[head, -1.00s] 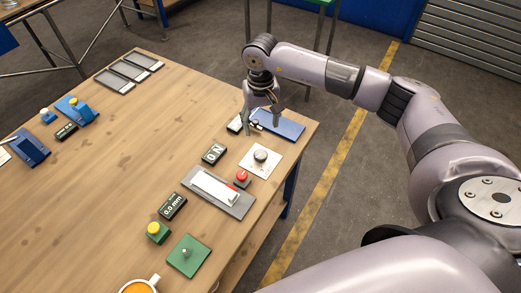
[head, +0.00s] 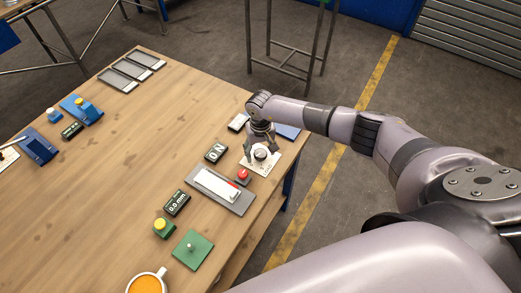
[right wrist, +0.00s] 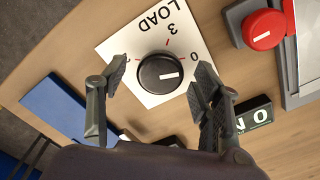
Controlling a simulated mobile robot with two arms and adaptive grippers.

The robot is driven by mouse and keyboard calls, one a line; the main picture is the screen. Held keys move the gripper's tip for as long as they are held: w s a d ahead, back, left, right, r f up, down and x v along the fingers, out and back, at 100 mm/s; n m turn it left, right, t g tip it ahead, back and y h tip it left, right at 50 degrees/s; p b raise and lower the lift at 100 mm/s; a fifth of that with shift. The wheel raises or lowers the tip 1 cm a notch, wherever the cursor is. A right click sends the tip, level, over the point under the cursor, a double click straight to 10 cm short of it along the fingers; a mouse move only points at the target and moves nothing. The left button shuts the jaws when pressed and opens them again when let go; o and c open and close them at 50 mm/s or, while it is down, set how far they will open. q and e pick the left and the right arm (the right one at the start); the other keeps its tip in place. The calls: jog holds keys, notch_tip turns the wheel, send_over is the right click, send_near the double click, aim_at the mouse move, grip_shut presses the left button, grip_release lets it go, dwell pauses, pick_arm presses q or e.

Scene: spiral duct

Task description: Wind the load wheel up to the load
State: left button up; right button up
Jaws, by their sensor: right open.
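The load wheel (head: 261,153) is a round dark knob on a white plate (head: 262,168) near the table's right edge. In the right wrist view the wheel (right wrist: 160,73) has a white pointer line on top, aimed toward the 0 mark. The plate (right wrist: 117,47) carries red ticks, a 3 and the word LOAD. My right gripper (head: 261,150) is open above the plate. In the right wrist view its fingers (right wrist: 161,72) stand on either side of the wheel, with gaps showing. The small display (head: 216,152) reads 0 N. My left gripper is not in view.
A red button (head: 243,175) and a grey-framed white device (head: 215,188) are close to the plate. A display (head: 177,202) reads 0.0 mm. A blue pad (head: 288,131) lies behind the gripper. A cup (head: 146,284) stands at the front. The table's middle is clear.

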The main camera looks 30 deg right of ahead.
jog(key=shift+c, duration=0.5)
jog(key=c, duration=1.1)
jog(key=shift+o, duration=0.2)
